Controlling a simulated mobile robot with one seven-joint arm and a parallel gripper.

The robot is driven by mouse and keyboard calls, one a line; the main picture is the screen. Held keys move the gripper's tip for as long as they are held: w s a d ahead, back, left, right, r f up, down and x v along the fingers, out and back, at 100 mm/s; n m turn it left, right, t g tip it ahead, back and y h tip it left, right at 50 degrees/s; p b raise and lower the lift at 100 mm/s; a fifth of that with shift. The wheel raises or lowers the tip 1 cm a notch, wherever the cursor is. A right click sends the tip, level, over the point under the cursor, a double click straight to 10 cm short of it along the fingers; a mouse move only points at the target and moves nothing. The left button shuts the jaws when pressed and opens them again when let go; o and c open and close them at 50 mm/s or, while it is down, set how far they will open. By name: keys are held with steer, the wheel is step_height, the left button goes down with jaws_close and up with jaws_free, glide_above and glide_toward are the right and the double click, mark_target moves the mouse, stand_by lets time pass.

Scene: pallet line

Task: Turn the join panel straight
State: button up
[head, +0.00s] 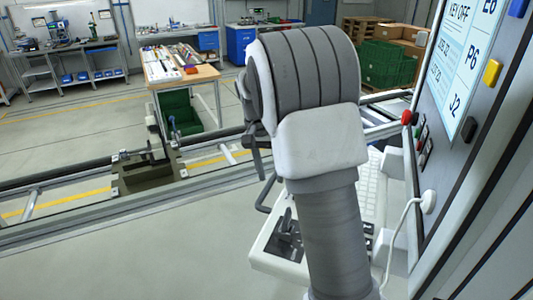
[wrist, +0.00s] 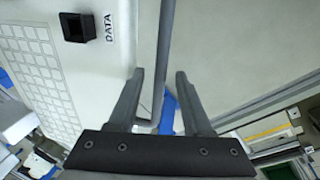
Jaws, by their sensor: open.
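A white panel (wrist: 75,75) with a grid of keys and a black socket marked DATA fills the left of the wrist view. In the head view the white panel (head: 268,262) shows low, partly behind my arm, with a keyboard (head: 373,195) on its right. No label reading "join" shows, so I cannot confirm it is the join panel. My gripper (wrist: 160,76) is open beside the panel's edge. A grey bar (wrist: 164,45) runs between its fingers, and I cannot tell whether they touch it. In the head view a dark bar handle (head: 262,205) sticks out from the panel's left side.
A tall cabinet (head: 505,130) with a sign, coloured buttons and a white cable (head: 403,225) stands close on the right. A rail line (head: 60,230) crosses the left. A work table (head: 178,75) and green crates (head: 388,65) stand behind. Open floor lies at front left.

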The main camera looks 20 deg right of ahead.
step_height(320, 180, up, 17)
steer(key=w+a, duration=0.2)
steer(key=shift+a, duration=0.25)
steer(key=shift+s, duration=0.1)
steer(key=s+a+n+t+y+b, duration=0.15)
steer(key=s+n+t, duration=0.25)
steer(key=s, duration=1.1)
steer(key=s+a+f+n+t+b, duration=0.1)
steer(key=s+f+n+t, duration=0.2)
steer(key=s+f, duration=0.7)
steer(key=s+n, duration=0.1)
steer(key=s, duration=0.2)
steer(key=shift+a, duration=0.4)
